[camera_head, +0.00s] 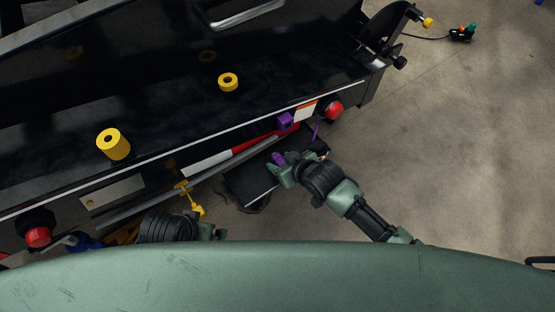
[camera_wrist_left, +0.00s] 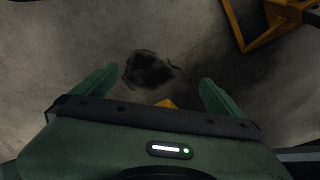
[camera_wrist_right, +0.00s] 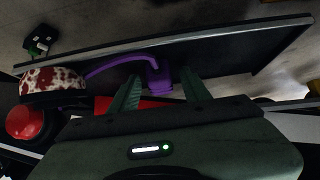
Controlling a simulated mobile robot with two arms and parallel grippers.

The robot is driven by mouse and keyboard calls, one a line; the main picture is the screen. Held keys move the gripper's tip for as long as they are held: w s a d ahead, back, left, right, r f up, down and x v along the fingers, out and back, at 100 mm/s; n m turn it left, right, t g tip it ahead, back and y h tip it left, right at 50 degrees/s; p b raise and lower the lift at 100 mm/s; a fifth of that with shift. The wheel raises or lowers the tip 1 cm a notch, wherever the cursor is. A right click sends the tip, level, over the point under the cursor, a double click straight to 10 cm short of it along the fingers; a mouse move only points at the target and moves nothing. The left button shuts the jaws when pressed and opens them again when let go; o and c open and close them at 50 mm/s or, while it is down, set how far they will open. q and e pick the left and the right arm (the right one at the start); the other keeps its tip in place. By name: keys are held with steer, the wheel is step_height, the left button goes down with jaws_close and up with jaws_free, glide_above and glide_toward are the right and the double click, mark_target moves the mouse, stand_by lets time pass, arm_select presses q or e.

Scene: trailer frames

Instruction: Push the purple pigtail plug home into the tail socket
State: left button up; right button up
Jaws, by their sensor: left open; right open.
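The purple plug (camera_wrist_right: 158,82) shows between the open fingertips of my right gripper (camera_wrist_right: 161,86) in the right wrist view; I cannot tell whether they touch it. A purple cable (camera_wrist_right: 115,62) curves from it to the left. In the head view a purple piece (camera_head: 279,158) sits at the tips of my right gripper (camera_head: 282,169), below the trailer's rear edge. A purple block (camera_head: 286,120) is on that edge; I cannot tell whether it is the tail socket. How far the plug is seated is hidden. My left gripper (camera_wrist_left: 158,98) is open and empty above the floor.
The trailer bed (camera_head: 170,115) has yellow rolls (camera_head: 113,144) on it. A red lamp (camera_head: 333,110) is near the purple block. A yellow stand (camera_wrist_left: 268,30) is near my left gripper. A dark stain (camera_wrist_left: 148,70) marks the floor. Open floor (camera_head: 460,160) is at the right.

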stand_by(0.4)
arm_select(q)
steer(key=shift+x, duration=0.8)
arm_select(e)
steer(key=shift+p, duration=0.4)
arm_select(q)
steer(key=shift+s+f, duration=0.25)
steer(key=shift+f, duration=0.5)
steer(key=shift+w, duration=0.15)
